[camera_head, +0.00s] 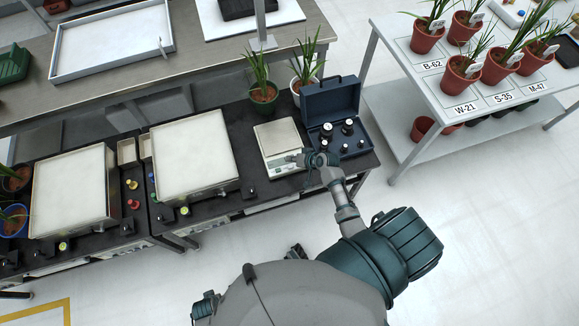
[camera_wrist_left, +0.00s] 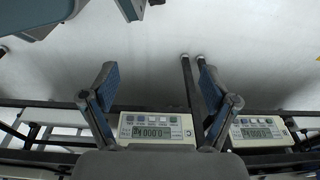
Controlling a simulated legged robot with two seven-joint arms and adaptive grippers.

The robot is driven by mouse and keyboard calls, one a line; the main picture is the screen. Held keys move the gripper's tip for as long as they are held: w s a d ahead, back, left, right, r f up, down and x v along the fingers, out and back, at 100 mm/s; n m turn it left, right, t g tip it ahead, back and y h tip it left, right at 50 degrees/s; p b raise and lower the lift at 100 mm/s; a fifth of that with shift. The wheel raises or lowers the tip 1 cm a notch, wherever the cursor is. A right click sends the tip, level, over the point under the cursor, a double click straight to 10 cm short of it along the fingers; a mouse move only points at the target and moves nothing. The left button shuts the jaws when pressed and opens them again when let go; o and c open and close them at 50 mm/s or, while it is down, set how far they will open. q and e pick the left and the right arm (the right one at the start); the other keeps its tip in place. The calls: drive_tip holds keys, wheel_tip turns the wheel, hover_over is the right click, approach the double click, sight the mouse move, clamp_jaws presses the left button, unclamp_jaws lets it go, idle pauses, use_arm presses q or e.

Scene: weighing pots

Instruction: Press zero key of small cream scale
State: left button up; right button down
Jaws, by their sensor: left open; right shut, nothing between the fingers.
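The small cream scale (camera_head: 277,136) stands on the dark bench, with a pale square pan and a key panel with a small display along its front edge. My right gripper (camera_head: 299,158) is shut and empty at the right part of that front panel. Its fingertips cover part of the panel, so the zero key cannot be made out and contact cannot be told. My left gripper (camera_wrist_left: 158,88) is open in the left wrist view, with nothing between its fingers. Beyond them are two cream display panels, one between the fingers (camera_wrist_left: 157,128) and one at right (camera_wrist_left: 260,131).
An open blue case (camera_head: 331,104) with several dark weights stands right of the scale. Potted plants (camera_head: 263,92) stand behind it. Large square weighing platforms (camera_head: 193,158) fill the bench to the left. A white plant table (camera_head: 420,70) stands at right, with clear floor before it.

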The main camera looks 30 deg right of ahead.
sight(292, 167)
wheel_tip(292, 167, down, 3)
drive_tip(key=shift+r+b, duration=0.2)
drive_tip(key=shift+b, duration=0.65)
use_arm(q)
wheel_tip(292, 167, up, 6)
drive_tip(key=w, duration=0.2)
drive_tip(key=shift+r, duration=0.2)
use_arm(e)
drive_tip(key=shift+f, duration=0.35)
use_arm(q)
drive_tip(key=shift+d, duration=0.1)
use_arm(e)
drive_tip(key=shift+f, duration=0.1)
use_arm(q)
drive_tip(key=shift+f+b, duration=0.1)
drive_tip(key=shift+b, duration=0.2)
use_arm(e)
drive_tip(key=shift+f, duration=0.25)
use_arm(q)
drive_tip(key=shift+f, duration=0.3)
use_arm(e)
drive_tip(key=shift+f, duration=0.45)
use_arm(q)
drive_tip(key=shift+w+r+p, duration=0.2)
drive_tip(key=shift+r+p, duration=0.5)
drive_tip(key=shift+r, duration=0.35)
use_arm(e)
drive_tip(key=shift+r, duration=0.85)
